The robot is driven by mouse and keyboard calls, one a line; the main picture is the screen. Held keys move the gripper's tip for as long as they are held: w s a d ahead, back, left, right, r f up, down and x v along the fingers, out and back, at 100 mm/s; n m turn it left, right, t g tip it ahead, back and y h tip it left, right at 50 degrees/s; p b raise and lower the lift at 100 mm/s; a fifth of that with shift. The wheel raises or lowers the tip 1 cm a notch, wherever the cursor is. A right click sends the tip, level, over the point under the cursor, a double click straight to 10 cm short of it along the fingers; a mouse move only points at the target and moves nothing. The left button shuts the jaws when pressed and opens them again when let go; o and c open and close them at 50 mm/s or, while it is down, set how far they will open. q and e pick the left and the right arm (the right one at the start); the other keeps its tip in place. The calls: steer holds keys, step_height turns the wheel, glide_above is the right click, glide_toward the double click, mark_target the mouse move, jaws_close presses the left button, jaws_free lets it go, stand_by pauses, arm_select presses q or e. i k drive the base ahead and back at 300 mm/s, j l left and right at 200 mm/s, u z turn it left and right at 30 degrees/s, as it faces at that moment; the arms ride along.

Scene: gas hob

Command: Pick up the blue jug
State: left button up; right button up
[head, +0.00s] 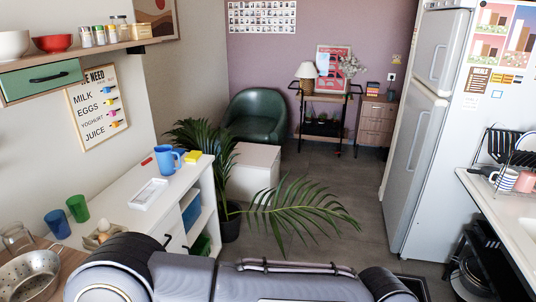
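The blue jug (165,161) stands upright on the far part of the white cabinet top (184,187). Its handle is on the right side in the picture. Neither of my grippers shows in the head view. Only dark and grey links of my own arms cross the bottom of the picture, well short of the jug. Nothing is seen touching the jug.
A blue cup (57,224), a green cup (78,208) and a metal colander (29,276) stand at left. A plant (285,212) spreads leaves beside the cabinet.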

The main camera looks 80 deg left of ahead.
mark_target(164, 153)
steer(key=u, duration=3.65)
